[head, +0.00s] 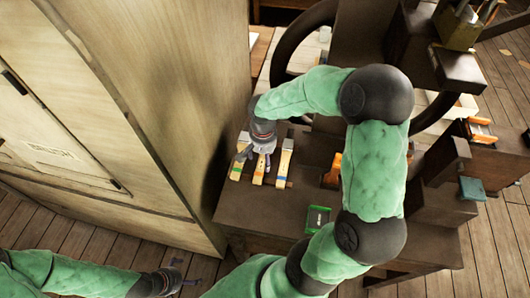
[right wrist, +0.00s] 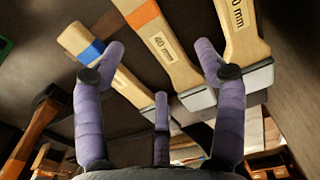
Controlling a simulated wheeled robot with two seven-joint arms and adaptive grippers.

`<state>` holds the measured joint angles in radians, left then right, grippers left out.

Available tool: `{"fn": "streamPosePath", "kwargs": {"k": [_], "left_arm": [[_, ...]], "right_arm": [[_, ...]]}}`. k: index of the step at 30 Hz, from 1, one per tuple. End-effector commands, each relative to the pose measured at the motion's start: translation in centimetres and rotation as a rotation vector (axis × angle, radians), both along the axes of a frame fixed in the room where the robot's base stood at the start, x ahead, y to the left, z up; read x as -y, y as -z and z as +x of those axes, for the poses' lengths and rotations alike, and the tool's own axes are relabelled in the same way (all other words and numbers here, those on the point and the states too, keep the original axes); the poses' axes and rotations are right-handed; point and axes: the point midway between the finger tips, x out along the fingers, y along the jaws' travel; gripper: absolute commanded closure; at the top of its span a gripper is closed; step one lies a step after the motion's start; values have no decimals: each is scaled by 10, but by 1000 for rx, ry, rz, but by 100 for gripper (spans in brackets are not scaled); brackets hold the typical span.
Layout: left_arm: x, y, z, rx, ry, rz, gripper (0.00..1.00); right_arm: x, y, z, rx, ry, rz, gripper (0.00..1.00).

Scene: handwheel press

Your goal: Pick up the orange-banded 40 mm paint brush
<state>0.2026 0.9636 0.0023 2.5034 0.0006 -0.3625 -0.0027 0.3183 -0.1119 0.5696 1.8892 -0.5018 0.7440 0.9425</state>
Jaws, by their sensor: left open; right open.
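The orange-banded 40 mm brush (right wrist: 160,40) has a pale wooden handle and a metal ferrule, and lies between two other brushes in the right wrist view. In the head view it is the middle brush (head: 258,176). My right gripper (head: 262,158) is open and empty over the brushes. In the right wrist view its spread fingers (right wrist: 160,55) straddle the 40 mm brush, with the left finger in front of the blue-banded brush (right wrist: 84,42). Contact cannot be told. My left gripper (head: 180,275) is open and empty at the lower left, away from the brushes.
A larger brush (right wrist: 240,30) lies close on the other side of the 40 mm brush. A green box (head: 317,219) sits near the front of the dark bench (head: 270,215). A tall wooden cabinet (head: 150,100) stands left; the press handwheel (head: 284,52) rises behind.

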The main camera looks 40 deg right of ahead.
Motion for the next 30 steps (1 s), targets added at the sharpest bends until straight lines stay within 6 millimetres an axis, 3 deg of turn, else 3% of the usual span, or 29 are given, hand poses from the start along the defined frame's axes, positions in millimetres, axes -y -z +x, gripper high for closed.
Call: {"fn": "streamPosePath", "kwargs": {"k": [1,6,14,17,21,30], "left_arm": [[0,8,0,0,0,0,0],[0,18,0,0,0,0,0],[0,18,0,0,0,0,0],[0,18,0,0,0,0,0],[0,18,0,0,0,0,0],[0,18,0,0,0,0,0]], "right_arm": [[0,12,-1,-3,0,1,29],[0,34,-1,-3,0,3,29],[0,36,-1,-2,-1,1,29],[0,36,-1,-1,-1,2,51],[0,36,-1,-1,-1,2,91],[0,35,-1,-1,-1,1,93]]}}
